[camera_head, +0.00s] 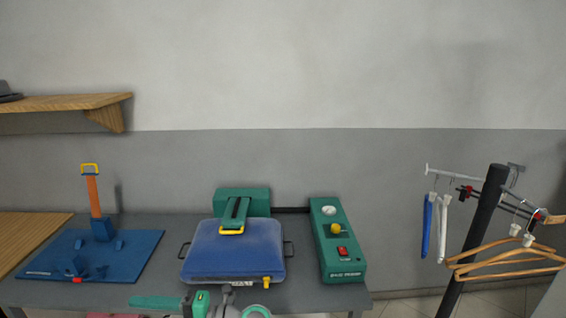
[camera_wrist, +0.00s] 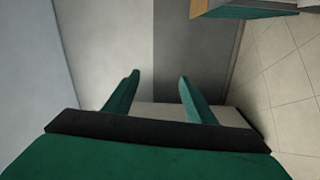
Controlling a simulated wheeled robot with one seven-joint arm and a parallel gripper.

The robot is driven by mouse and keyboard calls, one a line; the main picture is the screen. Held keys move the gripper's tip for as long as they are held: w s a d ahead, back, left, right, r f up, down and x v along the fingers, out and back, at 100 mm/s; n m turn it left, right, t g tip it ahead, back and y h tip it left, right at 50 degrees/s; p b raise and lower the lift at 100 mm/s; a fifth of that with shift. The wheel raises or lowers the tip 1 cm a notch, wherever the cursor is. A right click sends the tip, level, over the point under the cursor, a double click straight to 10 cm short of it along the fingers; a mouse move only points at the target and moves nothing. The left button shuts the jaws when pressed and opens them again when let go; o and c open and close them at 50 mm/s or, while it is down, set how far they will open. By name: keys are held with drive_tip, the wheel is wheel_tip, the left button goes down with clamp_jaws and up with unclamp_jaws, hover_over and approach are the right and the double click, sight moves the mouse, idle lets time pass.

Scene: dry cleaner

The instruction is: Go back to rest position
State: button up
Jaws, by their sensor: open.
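My gripper shows in the wrist view (camera_wrist: 158,85), its two green fingers spread apart with nothing between them. Beyond the fingers are a grey wall and pale floor. In the head view, green and grey parts of my arm (camera_head: 205,303) show at the bottom centre, in front of the table's front edge. The fingertips cannot be made out in the head view.
A grey table (camera_head: 305,293) holds a blue press (camera_head: 235,248), a green control box (camera_head: 338,240) and a blue board (camera_head: 95,252) with an orange-handled tool (camera_head: 94,195). A coat stand (camera_head: 480,235) with hangers (camera_head: 505,258) stands at right. A wooden shelf (camera_head: 75,102) is on the wall.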

drive_tip(key=s+d+r+m+t+y, duration=0.2)
drive_tip(key=s+r+m+t+y, duration=0.3)
drive_tip(key=s+r+y, duration=0.1)
drive_tip(key=s+d+f+m+t+h, duration=0.2)
drive_tip(key=d+m+t+h, duration=0.3)
drive_tip(key=m+t, duration=0.8)
drive_tip(key=s+d+f+m+g+h, duration=0.2)
drive_tip(key=s+d+f+m+h, duration=1.4)
drive_tip(key=s+d+f+h, duration=0.3)
drive_tip(key=s+d+f, duration=0.3)
drive_tip(key=s+d, duration=0.2)
drive_tip(key=s, duration=0.2)
drive_tip(key=shift+f+m+h, duration=0.3)
drive_tip(key=shift+f, duration=0.05)
